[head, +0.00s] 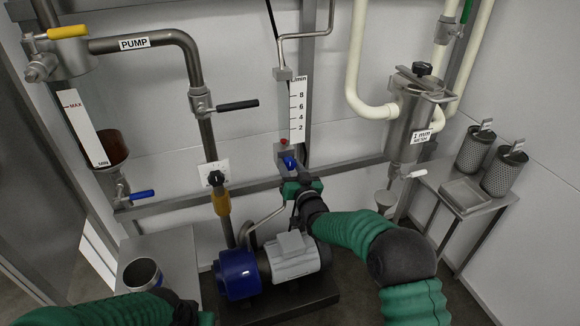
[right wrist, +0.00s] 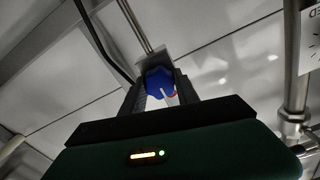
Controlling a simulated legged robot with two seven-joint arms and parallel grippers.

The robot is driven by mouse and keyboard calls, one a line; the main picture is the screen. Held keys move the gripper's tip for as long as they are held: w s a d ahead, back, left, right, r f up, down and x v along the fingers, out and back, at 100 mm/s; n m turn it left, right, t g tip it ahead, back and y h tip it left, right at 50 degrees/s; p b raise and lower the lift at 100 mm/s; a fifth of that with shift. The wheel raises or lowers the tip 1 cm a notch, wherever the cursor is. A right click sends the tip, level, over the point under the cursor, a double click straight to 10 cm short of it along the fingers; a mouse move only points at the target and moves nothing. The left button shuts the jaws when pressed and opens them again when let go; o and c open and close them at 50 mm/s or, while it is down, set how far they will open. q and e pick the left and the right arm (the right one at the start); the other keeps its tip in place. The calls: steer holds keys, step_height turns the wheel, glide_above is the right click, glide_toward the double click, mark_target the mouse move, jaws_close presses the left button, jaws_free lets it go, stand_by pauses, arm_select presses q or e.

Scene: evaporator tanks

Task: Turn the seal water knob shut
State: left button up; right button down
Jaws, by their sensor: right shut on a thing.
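The seal water knob (head: 290,162) is blue and sits at the foot of the flow meter, the tube with a white scale marked 2 to 8 (head: 298,110). My right gripper (head: 289,167) reaches up to the knob from below. In the right wrist view the blue knob (right wrist: 158,80) lies between the two dark fingers of the gripper (right wrist: 160,88), which are shut on it. A white and red mark shows at its lower right side. How far the knob is turned cannot be told. My left arm shows at the bottom left, with its fingers out of frame.
Below stand a blue and grey pump (head: 238,275) and a yellow fitting (head: 222,203). A black-handled valve (head: 237,106) is to the left, a steel strainer (head: 412,110) to the right. A rail crosses behind the knob.

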steer(key=shift+s+a+f, duration=0.1)
steer(key=shift+s+f, duration=0.05)
steer(key=shift+f, duration=0.35)
steer(key=c, duration=0.9)
jaws_free()
steer(key=shift+r, duration=0.25)
steer(key=shift+s+d+r+p, duration=0.1)
steer(key=shift+s+d+p, duration=0.1)
steer(key=shift+s+p, duration=0.15)
steer(key=p+v, duration=0.5)
steer(key=v, duration=1.1)
